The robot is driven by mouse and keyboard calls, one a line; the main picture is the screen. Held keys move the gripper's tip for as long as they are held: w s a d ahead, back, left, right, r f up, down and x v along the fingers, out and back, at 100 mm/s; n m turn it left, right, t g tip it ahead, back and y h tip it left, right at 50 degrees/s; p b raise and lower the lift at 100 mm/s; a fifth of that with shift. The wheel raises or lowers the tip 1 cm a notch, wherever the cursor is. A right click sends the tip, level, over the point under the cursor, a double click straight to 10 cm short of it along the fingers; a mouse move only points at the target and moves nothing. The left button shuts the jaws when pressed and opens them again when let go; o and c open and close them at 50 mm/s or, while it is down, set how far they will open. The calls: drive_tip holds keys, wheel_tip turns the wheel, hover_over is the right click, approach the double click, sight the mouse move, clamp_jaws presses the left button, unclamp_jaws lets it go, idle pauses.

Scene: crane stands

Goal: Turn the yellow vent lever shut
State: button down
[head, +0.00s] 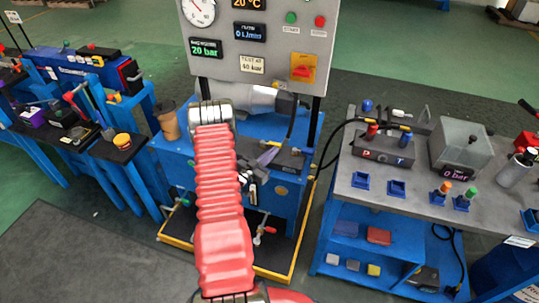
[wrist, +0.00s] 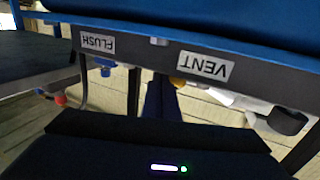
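In the wrist view the yellow vent lever (wrist: 177,82) shows only as a small patch below the upside-down VENT label (wrist: 207,66). My gripper (wrist: 162,88) reaches up from its dark body, with two dark fingers side by side and no clear gap between them. The fingertips are right beside the yellow patch, on its left. I cannot tell whether they touch it. In the head view my red-sleeved arm covers the front of the blue test stand (head: 292,180). The yellow lever and my fingertips cannot be made out there.
An upside-down FLUSH label (wrist: 97,42) sits left of VENT, with a blue part (wrist: 104,66) by it. A grey fitting with a black end (wrist: 287,121) is at right. A red-handled valve (head: 268,229) shows low on the stand. A grey bench (head: 340,180) stands at right.

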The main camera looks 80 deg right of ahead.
drive_tip(key=shift+s+d, duration=0.1)
drive_tip(key=shift+d, duration=0.1)
idle(0.4)
drive_tip(key=shift+a, duration=0.15)
drive_tip(key=w+a, duration=0.2)
drive_tip(key=a, duration=1.1)
drive_tip(key=shift+w+a, duration=0.25)
drive_tip(key=shift+a, duration=0.1)
